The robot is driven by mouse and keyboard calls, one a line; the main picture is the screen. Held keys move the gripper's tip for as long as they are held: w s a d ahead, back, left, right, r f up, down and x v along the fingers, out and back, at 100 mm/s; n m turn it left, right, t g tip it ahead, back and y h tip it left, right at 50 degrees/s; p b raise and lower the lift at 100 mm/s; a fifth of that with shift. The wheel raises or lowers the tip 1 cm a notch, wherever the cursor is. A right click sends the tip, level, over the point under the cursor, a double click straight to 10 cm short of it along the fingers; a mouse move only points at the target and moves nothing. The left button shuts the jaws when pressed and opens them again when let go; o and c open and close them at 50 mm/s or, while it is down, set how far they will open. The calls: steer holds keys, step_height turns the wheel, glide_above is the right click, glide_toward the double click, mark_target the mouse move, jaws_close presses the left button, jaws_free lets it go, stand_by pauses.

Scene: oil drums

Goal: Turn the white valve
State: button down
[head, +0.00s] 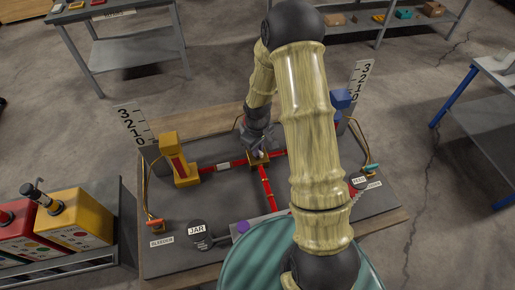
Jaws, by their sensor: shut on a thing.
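My gripper (257,153) points down at the junction of the red pipes in the middle of the grey board (210,232). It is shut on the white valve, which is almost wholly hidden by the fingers. A small yellow fitting (263,161) sits right at the fingertips. Red pipes (266,188) run from it to the left, right and front. A yellow block-shaped unit (178,160) stands at the left pipe end, and a blue unit (341,100) shows beyond my arm at the right.
A teal drum (245,262) stands in front, partly under my arm. A jar (200,234) is on the board's front left. Red and yellow cans (75,222) stand on a rack at left. Tables stand at the back left (135,48) and right (480,115).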

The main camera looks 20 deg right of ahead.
steer(key=shift+w+r+n, duration=0.1)
steer(key=shift+n, duration=1.2)
steer(key=c, duration=1.5)
jaws_free()
steer(key=shift+r, duration=0.1)
step_height(320, 180, up, 17)
steer(key=shift+r+b, duration=0.1)
steer(key=shift+b, duration=0.85)
